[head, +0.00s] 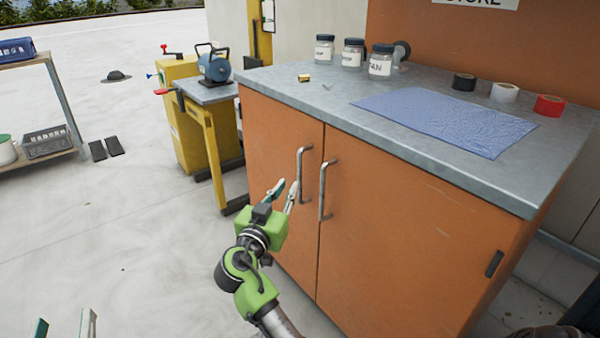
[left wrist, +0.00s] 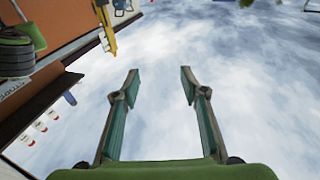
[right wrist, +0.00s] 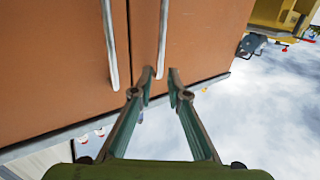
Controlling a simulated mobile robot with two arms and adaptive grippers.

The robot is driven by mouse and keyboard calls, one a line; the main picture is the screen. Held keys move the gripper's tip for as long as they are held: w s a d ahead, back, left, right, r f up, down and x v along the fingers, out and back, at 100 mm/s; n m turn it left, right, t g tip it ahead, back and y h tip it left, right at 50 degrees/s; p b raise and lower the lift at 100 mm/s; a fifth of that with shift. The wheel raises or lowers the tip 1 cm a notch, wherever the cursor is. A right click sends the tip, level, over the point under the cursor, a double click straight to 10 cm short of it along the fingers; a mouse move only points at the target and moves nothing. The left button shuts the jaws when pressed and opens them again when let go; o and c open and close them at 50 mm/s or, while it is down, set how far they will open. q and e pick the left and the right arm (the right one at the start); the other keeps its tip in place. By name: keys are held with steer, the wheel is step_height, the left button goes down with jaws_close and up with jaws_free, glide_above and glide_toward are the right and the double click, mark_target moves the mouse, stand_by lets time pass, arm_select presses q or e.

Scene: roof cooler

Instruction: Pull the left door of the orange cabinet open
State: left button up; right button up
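The orange cabinet (head: 400,235) has two doors, both closed. The left door (head: 275,140) has an upright metal bar handle (head: 302,175), also visible in the right wrist view (right wrist: 162,45). The right door's handle (head: 323,190) stands close beside it. My right gripper (head: 283,190) is partly open, its fingertips just left of the left door's handle near its lower half. In the right wrist view one finger overlaps the handle's end; I cannot tell whether they touch. My left gripper (left wrist: 158,82) is open and empty; its fingertips show at the head view's lower left.
Jars (head: 353,53), a blue cloth (head: 445,118) and tape rolls (head: 505,92) lie on the cabinet top. A yellow stand (head: 185,120) and small table (head: 207,90) are left of the cabinet. The floor in front of them is clear.

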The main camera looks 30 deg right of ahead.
mark_target(299, 169)
steer(key=b+x, duration=0.1)
steer(key=x, duration=0.9)
steer(key=shift+f, duration=0.1)
arm_select(q)
step_height(299, 169, up, 6)
steer(key=s+t+h, duration=0.1)
steer(key=s+t, duration=0.1)
steer(key=t, duration=0.1)
steer(key=shift+d+r, duration=0.2)
arm_select(e)
steer(key=shift+w+d, duration=0.5)
arm_select(q)
steer(key=shift+w, duration=0.1)
arm_select(e)
jaws_close()
